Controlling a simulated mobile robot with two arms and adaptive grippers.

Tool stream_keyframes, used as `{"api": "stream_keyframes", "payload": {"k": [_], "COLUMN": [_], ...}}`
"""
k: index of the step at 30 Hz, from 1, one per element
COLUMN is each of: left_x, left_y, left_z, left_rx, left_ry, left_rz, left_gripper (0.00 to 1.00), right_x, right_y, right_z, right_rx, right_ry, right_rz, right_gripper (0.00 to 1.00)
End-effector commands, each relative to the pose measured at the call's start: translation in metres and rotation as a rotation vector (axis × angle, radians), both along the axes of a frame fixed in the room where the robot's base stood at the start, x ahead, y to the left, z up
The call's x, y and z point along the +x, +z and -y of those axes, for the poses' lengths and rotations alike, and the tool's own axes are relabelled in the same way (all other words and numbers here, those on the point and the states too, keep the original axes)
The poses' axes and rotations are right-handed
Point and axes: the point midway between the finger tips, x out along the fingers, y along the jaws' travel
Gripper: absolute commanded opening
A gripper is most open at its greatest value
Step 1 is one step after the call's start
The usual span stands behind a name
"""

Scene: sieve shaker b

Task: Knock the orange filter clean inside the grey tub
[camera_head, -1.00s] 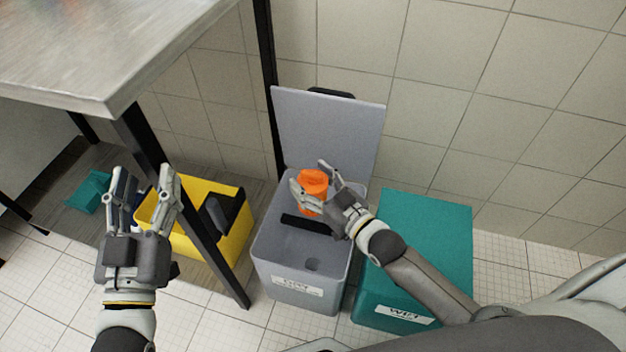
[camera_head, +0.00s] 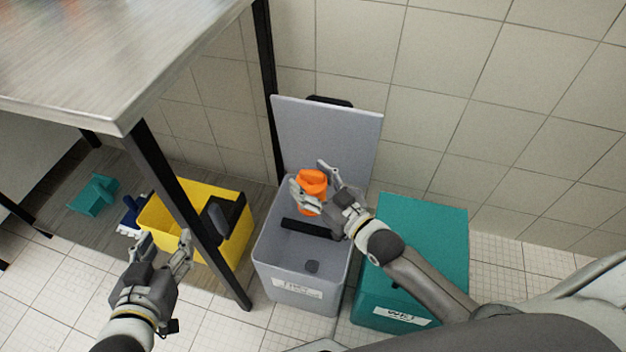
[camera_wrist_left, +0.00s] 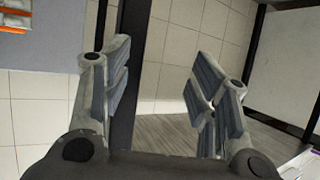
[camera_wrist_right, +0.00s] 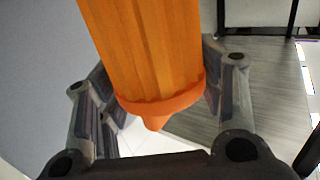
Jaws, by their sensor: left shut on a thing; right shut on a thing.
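The orange filter (camera_head: 312,183) is held by my right gripper (camera_head: 317,186) over the back part of the grey tub (camera_head: 268,262). In the right wrist view the ribbed orange filter (camera_wrist_right: 150,50), with a flared rim and a small tip, sits between the fingers. Whether the filter touches the black bar (camera_head: 306,229) across the tub is hard to tell. The tub's lid (camera_head: 325,130) stands open against the wall. My left gripper (camera_head: 163,250) is in front of the yellow crate; its fingers are apart with nothing visible between them, also in the left wrist view (camera_wrist_left: 158,95).
A teal bin (camera_head: 425,230) stands right of the tub. The yellow crate (camera_head: 215,262) holding a dark object stands left, behind a black table leg (camera_head: 185,205). A metal table (camera_head: 110,60) overhangs the upper left. A blue brush (camera_head: 131,215) and teal scoop (camera_head: 95,196) lie beneath it.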

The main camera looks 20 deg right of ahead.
Motion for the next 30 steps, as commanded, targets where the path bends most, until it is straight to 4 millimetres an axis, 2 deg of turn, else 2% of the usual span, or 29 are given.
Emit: {"api": "stream_keyframes", "payload": {"k": [1, 15, 30], "left_x": [-0.004, -0.039, -0.087], "left_y": [-0.009, -0.043, -0.070], "left_z": [-0.003, -0.016, -0.032], "left_rx": [0.012, 0.061, 0.115], "left_ry": [0.004, 0.022, 0.042], "left_rz": [-0.039, -0.290, -0.549], "left_gripper": [0.40, 0.40, 0.40], "right_x": [0.000, 0.000, 0.000], "right_y": [0.003, 0.014, 0.024], "right_z": [0.000, 0.000, 0.000], "right_rx": [0.002, 0.002, 0.002], "right_ry": [0.000, 0.000, 0.000], "right_rz": [0.004, 0.004, 0.004], "right_gripper": [0.21, 0.21, 0.21]}}
